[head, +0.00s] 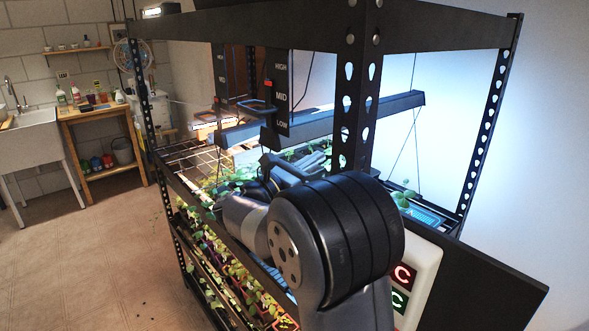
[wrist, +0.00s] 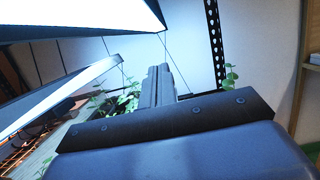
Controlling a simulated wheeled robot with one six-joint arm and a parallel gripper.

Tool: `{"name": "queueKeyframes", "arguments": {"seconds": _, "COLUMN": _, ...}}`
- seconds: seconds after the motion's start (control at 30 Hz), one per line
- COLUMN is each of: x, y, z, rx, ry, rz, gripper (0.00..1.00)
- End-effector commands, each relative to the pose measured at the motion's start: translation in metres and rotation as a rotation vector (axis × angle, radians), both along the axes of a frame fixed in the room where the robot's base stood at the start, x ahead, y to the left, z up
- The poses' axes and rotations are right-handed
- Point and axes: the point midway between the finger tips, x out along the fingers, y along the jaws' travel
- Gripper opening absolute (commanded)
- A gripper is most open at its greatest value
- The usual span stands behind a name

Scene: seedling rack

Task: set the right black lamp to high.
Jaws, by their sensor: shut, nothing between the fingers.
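The right lamp's black panel (head: 281,98) is marked HIGH, MID and LOW, with a red mark between HIGH and MID. A blue-edged loop handle (head: 257,107) sticks out from its left side, about level with MID. The long black lamp (head: 355,115) hangs behind the panel, lit. A second panel (head: 221,76) with a similar handle stands to the left. My gripper (wrist: 158,72) is shut and empty in the wrist view, with lit lamp undersides (wrist: 75,18) above left. In the head view it is below the right panel, apart from the handle, partly hidden by my arm.
The black rack post (head: 357,95) stands close right of the panel. Seedlings (head: 225,185) fill the shelves below. Open floor (head: 85,255) lies to the left.

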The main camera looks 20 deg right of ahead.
Motion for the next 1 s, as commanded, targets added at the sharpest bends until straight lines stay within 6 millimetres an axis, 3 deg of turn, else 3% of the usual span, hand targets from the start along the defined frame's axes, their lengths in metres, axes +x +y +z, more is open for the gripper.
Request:
{"name": "queueKeyframes", "arguments": {"seconds": 0.03, "x": -0.001, "y": 0.003, "z": 0.015, "rx": 0.001, "ry": -0.005, "rz": 0.002, "gripper": 0.0}}
{"name": "queueKeyframes", "arguments": {"seconds": 0.2, "x": 0.0, "y": 0.003, "z": 0.033, "rx": 0.0, "ry": -0.003, "rz": 0.004, "gripper": 0.0}}
{"name": "queueKeyframes", "arguments": {"seconds": 0.73, "x": -0.001, "y": 0.003, "z": 0.04, "rx": 0.0, "ry": 0.0, "rz": 0.002, "gripper": 0.0}}
{"name": "queueKeyframes", "arguments": {"seconds": 1.0, "x": -0.001, "y": 0.003, "z": 0.068, "rx": 0.0, "ry": -0.003, "rz": 0.003, "gripper": 0.0}}
